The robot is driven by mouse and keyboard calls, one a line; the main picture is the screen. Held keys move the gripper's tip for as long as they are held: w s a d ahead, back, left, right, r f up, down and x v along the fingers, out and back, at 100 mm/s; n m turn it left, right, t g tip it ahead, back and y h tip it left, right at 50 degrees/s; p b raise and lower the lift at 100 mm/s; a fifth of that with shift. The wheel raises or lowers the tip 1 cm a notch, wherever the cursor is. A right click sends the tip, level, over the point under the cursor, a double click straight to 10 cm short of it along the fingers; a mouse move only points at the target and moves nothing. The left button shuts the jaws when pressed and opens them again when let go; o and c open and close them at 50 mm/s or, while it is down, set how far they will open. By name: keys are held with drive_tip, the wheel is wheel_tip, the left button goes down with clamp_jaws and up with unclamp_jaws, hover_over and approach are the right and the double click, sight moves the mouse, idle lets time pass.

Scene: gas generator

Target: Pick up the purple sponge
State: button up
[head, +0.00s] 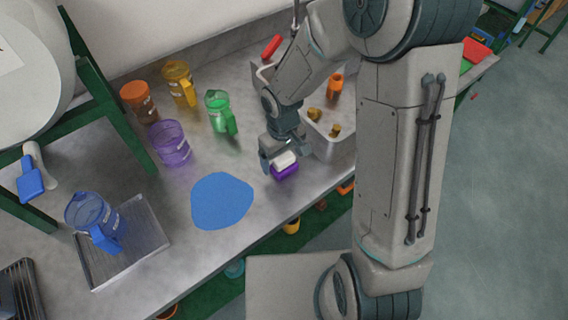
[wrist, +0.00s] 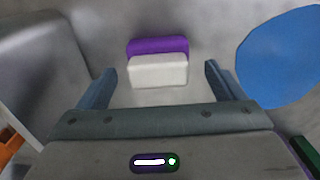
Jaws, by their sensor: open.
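The purple sponge (head: 286,171) has a white layer on one side and a purple layer on the other. It lies on the metal counter near its front edge. In the wrist view the sponge (wrist: 158,62) sits ahead of the gap between my fingers, with its white part nearer and its purple part farther. My gripper (head: 279,157) is open and close to the sponge. In the wrist view both fingers of my gripper (wrist: 158,88) are spread, one on each side of the sponge's width, with visible space on both sides.
A blue flat patch (head: 221,201) lies left of the sponge. A white bin (head: 318,122) with bottles stands behind to the right. Green (head: 221,113), purple (head: 170,144) and yellow (head: 180,83) jugs stand at the back left.

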sight(283, 157)
drive_tip(key=shift+f, duration=1.5)
drive_tip(key=c, duration=1.1)
drive_tip(key=shift+o, duration=0.2)
drive_tip(key=shift+r, duration=0.2)
wheel_tip(283, 157, up, 4)
drive_tip(key=shift+w+f, duration=0.1)
drive_tip(key=shift+f, duration=0.15)
drive_tip(key=s+d+r, duration=0.6)
drive_tip(key=d+r, duration=0.1)
drive_tip(key=d, duration=0.2)
drive_tip(key=shift+s+d, duration=0.35)
drive_tip(key=shift+d, duration=0.05)
drive_tip(key=shift+r, duration=0.1)
